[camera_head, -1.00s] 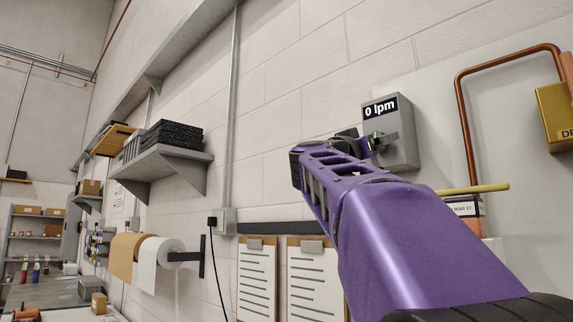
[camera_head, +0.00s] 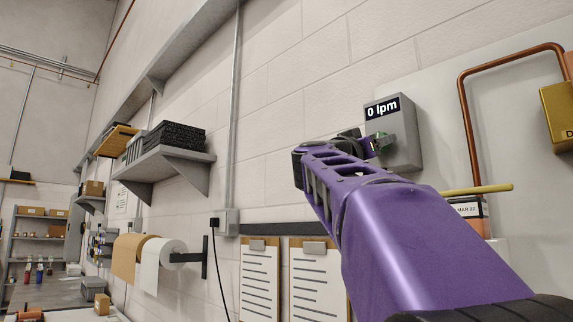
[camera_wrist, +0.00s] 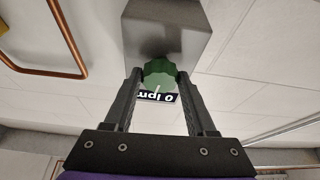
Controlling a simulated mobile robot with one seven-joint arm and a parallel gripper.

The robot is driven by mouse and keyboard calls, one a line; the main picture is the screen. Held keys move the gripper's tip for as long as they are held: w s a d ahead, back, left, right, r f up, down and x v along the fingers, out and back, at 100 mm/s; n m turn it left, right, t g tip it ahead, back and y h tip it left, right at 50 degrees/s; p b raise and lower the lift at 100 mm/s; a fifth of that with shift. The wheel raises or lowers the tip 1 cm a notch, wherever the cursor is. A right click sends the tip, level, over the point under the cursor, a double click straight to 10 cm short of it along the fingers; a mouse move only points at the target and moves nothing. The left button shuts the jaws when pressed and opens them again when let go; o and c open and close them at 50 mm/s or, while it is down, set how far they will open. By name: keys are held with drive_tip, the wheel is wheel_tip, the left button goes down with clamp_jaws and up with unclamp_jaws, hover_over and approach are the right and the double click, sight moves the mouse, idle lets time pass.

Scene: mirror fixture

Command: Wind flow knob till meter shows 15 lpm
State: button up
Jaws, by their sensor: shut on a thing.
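The grey flow meter box (camera_head: 404,150) is on the wall, and its black display (camera_head: 382,108) reads 0 lpm. In the wrist view the box (camera_wrist: 168,28) appears upside down, with the inverted display (camera_wrist: 160,97) partly behind the knob. The green knob (camera_wrist: 158,73) has a pale pointer mark. My gripper (camera_wrist: 158,76) is shut on the knob, with one dark finger on each side of it. In the head view my purple arm reaches up to the box, and the gripper (camera_head: 376,143) and knob are mostly hidden there.
A copper pipe (camera_head: 466,120) and a yellow box (camera_head: 560,115) are to the right of the meter. A yellow rod (camera_head: 480,190) sticks out below it. Clipboards (camera_head: 318,280), a paper roll (camera_head: 158,268) and a loaded shelf (camera_head: 165,165) are to the left.

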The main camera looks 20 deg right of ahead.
drive_tip(key=shift+m, duration=0.3)
drive_tip(key=shift+w+a+r+m+g, duration=0.15)
drive_tip(key=shift+m+g, duration=1.1)
drive_tip(key=shift+m, duration=1.3)
drive_tip(key=shift+w+a+r+m+g, duration=0.15)
drive_tip(key=shift+m+g, duration=1.05)
drive_tip(key=shift+m, duration=1.4)
drive_tip(key=shift+w+a+r+m+g, duration=0.15)
drive_tip(key=shift+m+g, duration=1.1)
drive_tip(key=shift+m, duration=1.3)
drive_tip(key=shift+o, duration=0.5)
drive_tip(key=shift+w+d, duration=0.1)
drive_tip(key=shift+s+d+f+m+g, duration=0.1)
drive_tip(key=shift+s+m+g, duration=0.1)
drive_tip(key=shift+m, duration=0.15)
drive_tip(key=shift+s+d+f+m+g, duration=0.1)
drive_tip(key=shift+m+g, duration=0.1)
drive_tip(key=shift+m, duration=0.15)
drive_tip(key=shift+c, duration=0.5)
drive_tip(key=o, duration=1.4)
drive_tip(key=shift+f, duration=0.1)
